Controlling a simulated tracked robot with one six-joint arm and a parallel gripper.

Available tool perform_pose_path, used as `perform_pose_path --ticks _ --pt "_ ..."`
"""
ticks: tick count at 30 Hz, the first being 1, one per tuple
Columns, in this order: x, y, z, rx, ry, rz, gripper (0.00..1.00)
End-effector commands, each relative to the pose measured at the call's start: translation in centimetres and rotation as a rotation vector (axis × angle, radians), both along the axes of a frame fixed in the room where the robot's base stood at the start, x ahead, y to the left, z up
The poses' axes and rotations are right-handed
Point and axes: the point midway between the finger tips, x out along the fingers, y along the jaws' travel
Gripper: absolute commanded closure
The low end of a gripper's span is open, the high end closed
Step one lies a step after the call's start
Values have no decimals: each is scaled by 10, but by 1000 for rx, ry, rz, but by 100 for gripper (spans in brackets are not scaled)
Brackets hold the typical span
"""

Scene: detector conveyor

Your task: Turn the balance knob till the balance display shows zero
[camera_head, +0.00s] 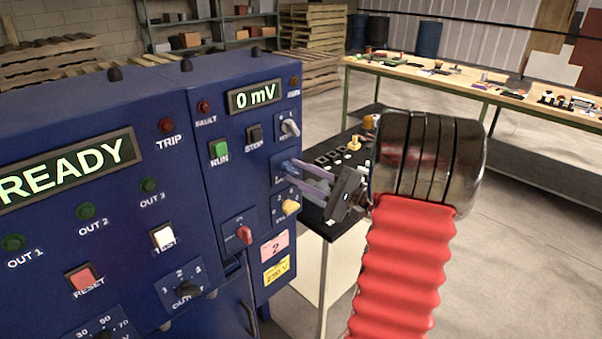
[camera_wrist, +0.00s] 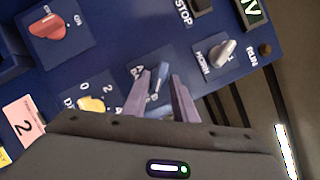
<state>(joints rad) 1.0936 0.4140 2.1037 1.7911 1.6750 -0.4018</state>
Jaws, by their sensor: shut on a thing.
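The balance display (camera_head: 254,97) on the blue cabinet reads "0 mV" in the head view. Its edge shows at the top right of the wrist view (camera_wrist: 252,10). The balance knob, a blue-grey knob (camera_wrist: 157,82), sits on the panel between the yellow and grey knobs. My gripper (camera_wrist: 160,80) is shut on it, with one purple finger on each side. In the head view my gripper (camera_head: 288,168) reaches the panel from the right, and its fingers largely hide the knob. The knob's label is mostly covered.
A grey knob (camera_head: 290,127) is above, and a yellow knob (camera_head: 290,207) is close below. A red knob (camera_head: 245,235) is lower left. The green RUN button (camera_head: 219,150) and black STOP button (camera_head: 254,133) are upper left. A dark table (camera_head: 335,215) stands behind my gripper.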

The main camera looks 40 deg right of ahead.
Motion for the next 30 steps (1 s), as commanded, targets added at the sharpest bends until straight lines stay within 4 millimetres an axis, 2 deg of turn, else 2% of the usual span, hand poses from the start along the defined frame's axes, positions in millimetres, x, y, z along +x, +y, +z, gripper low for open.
perform_pose_path --ticks 15,16,17,30 --pt "0 4 -4 32 9 10 97" --pt "0 4 -4 32 9 10 73" --pt "0 5 -4 32 9 10 71" --pt "0 2 -2 29 4 6 70"
